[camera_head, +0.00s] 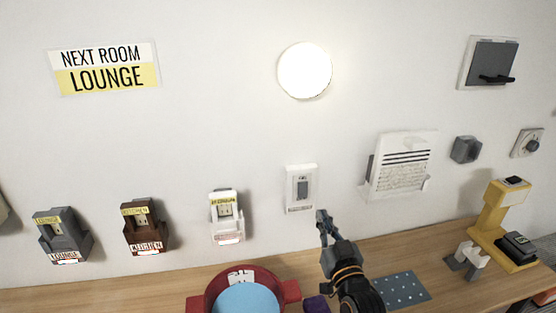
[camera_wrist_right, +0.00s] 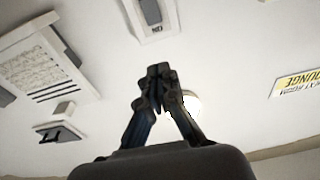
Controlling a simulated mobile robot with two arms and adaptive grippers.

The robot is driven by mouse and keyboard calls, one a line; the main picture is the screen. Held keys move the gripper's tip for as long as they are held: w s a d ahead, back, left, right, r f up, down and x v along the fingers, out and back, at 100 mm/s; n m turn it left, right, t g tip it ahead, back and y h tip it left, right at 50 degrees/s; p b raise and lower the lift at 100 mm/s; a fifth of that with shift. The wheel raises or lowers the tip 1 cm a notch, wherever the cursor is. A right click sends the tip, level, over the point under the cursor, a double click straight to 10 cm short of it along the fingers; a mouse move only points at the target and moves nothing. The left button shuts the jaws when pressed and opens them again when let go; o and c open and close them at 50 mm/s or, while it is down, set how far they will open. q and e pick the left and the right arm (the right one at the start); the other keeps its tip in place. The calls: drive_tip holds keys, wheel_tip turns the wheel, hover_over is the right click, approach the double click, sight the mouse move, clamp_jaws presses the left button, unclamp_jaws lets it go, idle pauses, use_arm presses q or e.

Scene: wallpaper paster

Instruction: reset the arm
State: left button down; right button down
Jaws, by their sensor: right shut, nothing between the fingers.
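My right gripper (camera_head: 322,218) is shut and empty. It points up in front of the white wall, just below and to the right of a white wall switch (camera_head: 301,188) with a grey rocker. I cannot tell whether it touches the switch plate. In the right wrist view my right gripper (camera_wrist_right: 157,72) has its fingertips together with nothing between them, and the switch (camera_wrist_right: 152,12) shows above the fingertips at the top edge. My left gripper is not in view.
A wooden counter (camera_head: 440,238) runs below. On it are a red pot (camera_head: 205,300), a blue dotted mat (camera_head: 402,288) and a yellow device (camera_head: 490,215).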

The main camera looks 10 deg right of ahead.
drive_tip(key=s+a+f+n+g+y, duration=0.1)
drive_tip(key=s+a+f+n+g, duration=0.1)
drive_tip(key=s+f+g, duration=0.75)
drive_tip(key=s+d+f+g+h, duration=0.1)
drive_tip(key=s+f+g, duration=0.3)
drive_tip(key=s, duration=0.7)
drive_tip(key=s+d+f+g, duration=0.1)
drive_tip(key=s+f+g, duration=0.1)
drive_tip(key=s+f, duration=0.75)
drive_tip(key=s+f+g+b, duration=0.1)
drive_tip(key=s+f, duration=0.2)
drive_tip(key=f, duration=1.1)
drive_tip(key=s+f+g+b, duration=0.1)
drive_tip(key=s+f, duration=0.1)
drive_tip(key=f, duration=1.2)
use_arm(q)
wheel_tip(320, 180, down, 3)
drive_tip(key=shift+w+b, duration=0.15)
drive_tip(key=shift+b, duration=0.35)
use_arm(e)
drive_tip(key=s+d+f, duration=0.3)
drive_tip(key=s+f, duration=1.1)
drive_tip(key=s, duration=0.2)
drive_tip(key=shift+f+g+h, duration=0.3)
drive_tip(key=shift+g, duration=0.15)
